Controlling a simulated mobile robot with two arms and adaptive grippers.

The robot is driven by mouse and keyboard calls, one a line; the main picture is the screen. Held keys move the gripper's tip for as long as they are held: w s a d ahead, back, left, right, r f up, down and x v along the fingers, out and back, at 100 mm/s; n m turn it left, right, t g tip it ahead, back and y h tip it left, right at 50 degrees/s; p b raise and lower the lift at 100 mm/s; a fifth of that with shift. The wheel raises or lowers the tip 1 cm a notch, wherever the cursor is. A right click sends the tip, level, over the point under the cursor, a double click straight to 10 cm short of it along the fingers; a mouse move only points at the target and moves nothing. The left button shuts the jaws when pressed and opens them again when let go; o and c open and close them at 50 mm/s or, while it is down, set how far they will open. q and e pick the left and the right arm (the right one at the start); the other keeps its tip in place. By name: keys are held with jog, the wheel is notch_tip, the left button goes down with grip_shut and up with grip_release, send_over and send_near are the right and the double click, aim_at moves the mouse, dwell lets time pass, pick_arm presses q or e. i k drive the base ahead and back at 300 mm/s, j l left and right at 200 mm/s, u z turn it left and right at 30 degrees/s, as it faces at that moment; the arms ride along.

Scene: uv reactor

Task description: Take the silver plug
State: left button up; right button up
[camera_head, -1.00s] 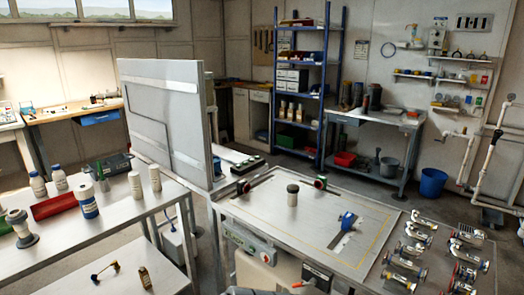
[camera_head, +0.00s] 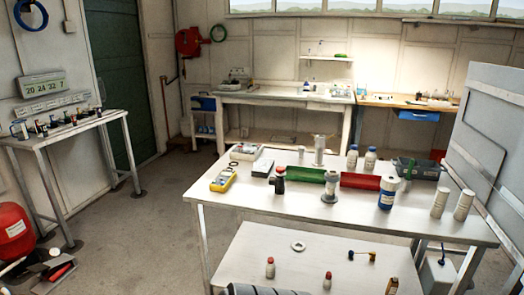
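I cannot tell for sure which thing is the silver plug. A grey metal flanged piece (camera_head: 330,187) stands upright on the white table (camera_head: 240,203), between the green and red trays. A taller silvery cylinder with a wide top (camera_head: 319,151) stands behind it. A small pale metal ring (camera_head: 298,246) lies flat on the lower front table (camera_head: 262,262). Neither of my grippers shows in this view. A dark ribbed part at the bottom edge is cut off, and I cannot tell what it is.
The white table also holds a green tray (camera_head: 307,174), a red tray (camera_head: 360,181), a blue-labelled bottle (camera_head: 388,193), white bottles (camera_head: 439,203) and a yellow meter (camera_head: 223,180). A grey panel (camera_head: 490,130) stands at the right.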

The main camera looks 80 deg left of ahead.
aim_at(300, 150)
jog(key=j+u, duration=0.1)
jog(key=u, duration=2.45)
jog(key=i+j+u, duration=0.6)
jog(key=u, duration=0.2)
jog(key=i+j+u, duration=0.2)
jog(key=i+u, duration=0.65)
jog(key=i+j, duration=0.15)
jog(key=i, duration=0.55)
jog(key=i+j+u, duration=0.15)
jog(key=i, duration=0.5)
jog(key=i+l+z, duration=0.2)
jog(key=i+z, duration=0.3)
jog(key=i+l+z, duration=0.1)
jog(key=i+z, duration=0.15)
jog(key=z, duration=0.25)
jog(key=i+j+z, duration=0.15)
jog(key=i+z, duration=0.35)
jog(key=i+j+z, duration=0.25)
jog(key=z, duration=0.25)
